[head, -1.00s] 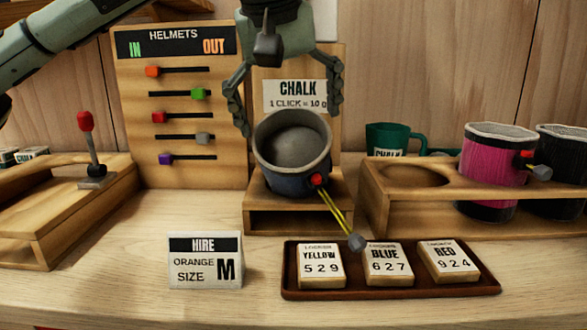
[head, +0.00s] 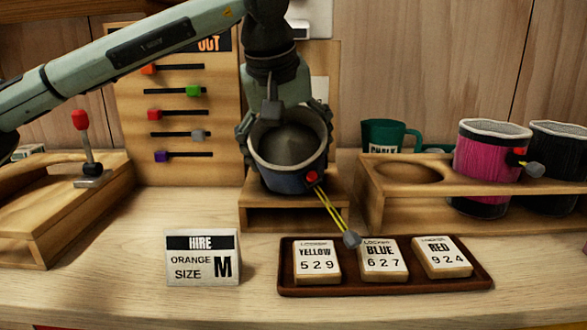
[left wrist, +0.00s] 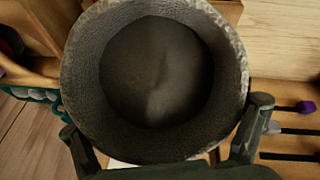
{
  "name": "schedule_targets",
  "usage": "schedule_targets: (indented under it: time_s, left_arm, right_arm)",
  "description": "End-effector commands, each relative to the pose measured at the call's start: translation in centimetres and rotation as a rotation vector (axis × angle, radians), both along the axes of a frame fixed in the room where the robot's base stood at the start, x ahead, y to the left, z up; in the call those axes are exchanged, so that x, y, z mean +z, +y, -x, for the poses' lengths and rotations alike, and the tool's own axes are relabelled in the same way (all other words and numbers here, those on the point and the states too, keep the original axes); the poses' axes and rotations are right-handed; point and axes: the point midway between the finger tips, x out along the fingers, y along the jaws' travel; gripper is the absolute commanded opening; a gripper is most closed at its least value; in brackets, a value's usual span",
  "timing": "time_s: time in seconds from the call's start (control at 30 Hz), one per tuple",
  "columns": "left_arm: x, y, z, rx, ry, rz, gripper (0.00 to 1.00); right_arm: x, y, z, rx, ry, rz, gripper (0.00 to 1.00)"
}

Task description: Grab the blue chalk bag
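The blue chalk bag (head: 287,178) stands upright on a small wooden stand (head: 293,201) below the chalk board. Its grey rim and dark inside fill much of the left wrist view (left wrist: 155,75). A red toggle and a yellow cord hang at its front right. My left gripper (head: 286,130) reaches down from above, with one finger on each side of the bag near its rim. In the left wrist view the fingers (left wrist: 165,122) are spread wide beside the bag; firm contact cannot be made out. My right gripper is not in view.
A wooden rack (head: 440,180) at right holds a pink bag (head: 487,160) and a black bag (head: 555,150). A green mug (head: 385,136) stands behind it. A brown tray (head: 385,285) with three number blocks and a hire sign (head: 202,258) are in front.

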Motion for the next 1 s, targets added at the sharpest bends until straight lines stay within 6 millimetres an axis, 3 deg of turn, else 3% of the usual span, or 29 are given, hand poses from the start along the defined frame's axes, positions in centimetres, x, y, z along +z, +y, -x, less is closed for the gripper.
schedule_targets:
  time_s: [0.03,0.23,0.57,0.8,1.0]
  left_arm:
    - [0.0,0.1,0.0,0.001,0.0,-0.002,0.74]
    - [0.0,0.1,0.0,0.002,0.001,-0.001,0.51]
    - [0.8,0.1,-0.1,0.003,-0.001,-0.002,0.51]
    - [4.5,0.0,-0.1,0.003,-0.004,0.0,0.51]
    - [6.8,4.5,1.6,0.005,-0.003,0.0,0.5]
  right_arm:
    - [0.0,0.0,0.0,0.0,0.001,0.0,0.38]
    - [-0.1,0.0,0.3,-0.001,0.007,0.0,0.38]
    - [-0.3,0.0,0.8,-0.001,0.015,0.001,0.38]
    - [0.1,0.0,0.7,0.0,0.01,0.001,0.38]
    - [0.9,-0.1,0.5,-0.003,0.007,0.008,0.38]
